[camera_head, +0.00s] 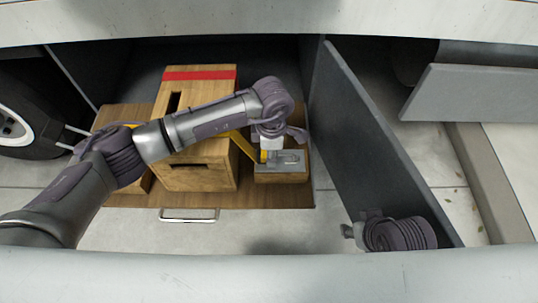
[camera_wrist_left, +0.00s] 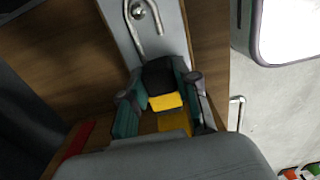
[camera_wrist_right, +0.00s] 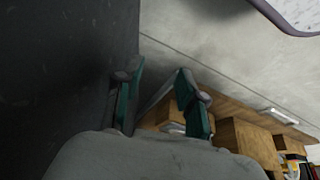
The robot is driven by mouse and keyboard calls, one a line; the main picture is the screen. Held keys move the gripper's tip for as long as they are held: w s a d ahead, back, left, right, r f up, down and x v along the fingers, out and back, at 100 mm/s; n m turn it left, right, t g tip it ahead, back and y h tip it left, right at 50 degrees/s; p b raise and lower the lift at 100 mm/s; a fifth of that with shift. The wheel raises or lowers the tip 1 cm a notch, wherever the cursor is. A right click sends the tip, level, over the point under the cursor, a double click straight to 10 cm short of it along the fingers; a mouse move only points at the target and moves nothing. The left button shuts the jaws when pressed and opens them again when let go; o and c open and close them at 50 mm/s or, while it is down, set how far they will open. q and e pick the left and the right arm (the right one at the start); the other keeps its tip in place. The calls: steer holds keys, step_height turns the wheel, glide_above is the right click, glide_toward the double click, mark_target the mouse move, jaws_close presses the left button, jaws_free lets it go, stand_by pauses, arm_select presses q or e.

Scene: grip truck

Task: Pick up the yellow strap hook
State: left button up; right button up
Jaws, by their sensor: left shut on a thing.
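The yellow strap hook shows as a yellow piece (camera_wrist_left: 166,102) between the left fingers in the left wrist view. In the head view a yellow strap (camera_head: 243,145) runs down from behind my left arm toward a wooden block. My left gripper (camera_head: 270,148) is over the block's grey plate and shut on the yellow strap hook; the fingers also show in the left wrist view (camera_wrist_left: 163,108). A bent metal hook (camera_wrist_left: 150,32) lies on the plate just ahead of the fingers. My right gripper (camera_wrist_right: 160,98) is open and empty, beside a dark panel.
A wooden box (camera_head: 205,178) with a red stripe (camera_head: 199,75) stands left of the block. Both stand on a wooden drawer (camera_head: 230,198) with a metal handle (camera_head: 188,216). A grey upright panel (camera_head: 375,150) separates my two grippers. Pale floor lies in front.

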arm_select(q)
steer(key=shift+r, duration=0.15)
jaws_close()
step_height(320, 180, up, 4)
steer(key=shift+p, duration=0.55)
steer(key=s+d+r, duration=0.5)
steer(key=d+r, duration=0.1)
steer(key=d, duration=0.5)
steer(key=shift+s+r, duration=0.35)
steer(key=shift+s, duration=0.05)
arm_select(e)
steer(key=shift+s+d+r+g, duration=0.2)
steer(key=shift+s+r+g, duration=0.25)
steer(key=shift+s, duration=0.3)
arm_select(q)
steer(key=shift+r, duration=0.1)
steer(key=shift+r+p, duration=1.3)
steer(key=shift+r, duration=0.9)
arm_select(e)
steer(key=shift+x, duration=2.2)
